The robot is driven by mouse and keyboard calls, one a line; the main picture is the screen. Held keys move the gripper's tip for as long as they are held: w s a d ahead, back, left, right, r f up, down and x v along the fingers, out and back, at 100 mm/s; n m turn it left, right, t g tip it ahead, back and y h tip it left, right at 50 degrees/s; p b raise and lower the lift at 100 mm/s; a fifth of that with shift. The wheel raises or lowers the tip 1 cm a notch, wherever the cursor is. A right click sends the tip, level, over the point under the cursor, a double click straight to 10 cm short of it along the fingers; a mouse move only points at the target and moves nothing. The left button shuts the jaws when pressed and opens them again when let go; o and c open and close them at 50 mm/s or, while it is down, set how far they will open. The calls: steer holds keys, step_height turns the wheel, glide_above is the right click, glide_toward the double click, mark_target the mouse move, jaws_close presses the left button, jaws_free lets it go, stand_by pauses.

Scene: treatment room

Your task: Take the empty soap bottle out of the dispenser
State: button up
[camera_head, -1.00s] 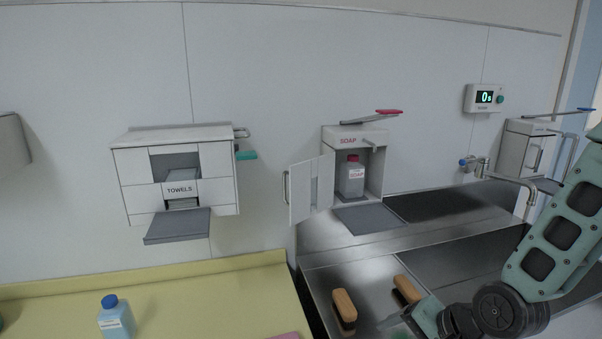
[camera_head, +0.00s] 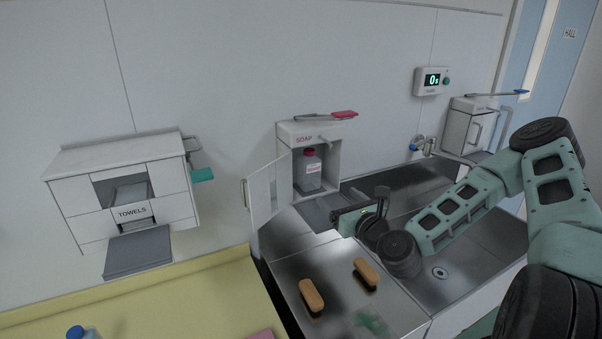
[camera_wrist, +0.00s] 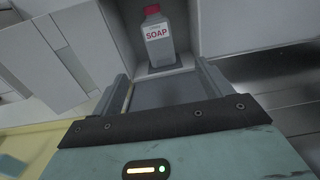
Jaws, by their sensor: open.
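The soap dispenser (camera_head: 310,135) is a white wall box marked SOAP, with its door (camera_head: 262,194) swung open to the left. The soap bottle (camera_head: 308,172), grey-white with a red cap, stands upright inside; I cannot tell how full it is. In the wrist view the bottle (camera_wrist: 158,40) stands beyond my fingers, its SOAP label facing me. My gripper (camera_wrist: 163,82) is open and empty, its two fingers pointing toward the dispenser, with a grey tray surface (camera_wrist: 165,92) showing between them. In the head view my gripper (camera_head: 340,215) is in front of and below the dispenser, apart from the bottle.
A lever with a red end (camera_head: 344,114) juts above the dispenser. A grey drip tray (camera_head: 318,215) lies below it. Two brushes (camera_head: 312,297) (camera_head: 366,272) lie on the steel counter. A towel dispenser (camera_head: 125,190) hangs left; a tap (camera_head: 428,146) and second dispenser (camera_head: 470,125) are right.

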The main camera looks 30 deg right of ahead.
mark_target(314, 175)
steer(key=w+b, duration=0.1)
steer(key=b, duration=0.2)
steer(key=shift+d+f, duration=0.1)
steer(key=shift+f, duration=0.3)
steer(key=shift+w+b, duration=0.25)
steer(key=shift+b, duration=0.95)
steer(key=shift+w+a+b, duration=0.1)
steer(key=shift+a+b, duration=0.1)
steer(key=shift+b, duration=0.75)
steer(key=w+p, duration=0.1)
steer(key=w, duration=0.2)
steer(key=w+p, duration=0.1)
steer(key=w, duration=0.2)
steer(key=w+r+p, duration=0.1)
steer(key=w+p, duration=0.1)
steer(key=shift+w, duration=0.4)
steer(key=shift+w+f, duration=0.1)
steer(key=shift+w, duration=0.45)
steer(key=w+p, duration=0.3)
steer(key=w, duration=0.1)
steer(key=shift+w+p, duration=0.35)
steer(key=shift+w+d, duration=0.1)
steer(key=shift+w, duration=0.1)
steer(key=c, duration=1)
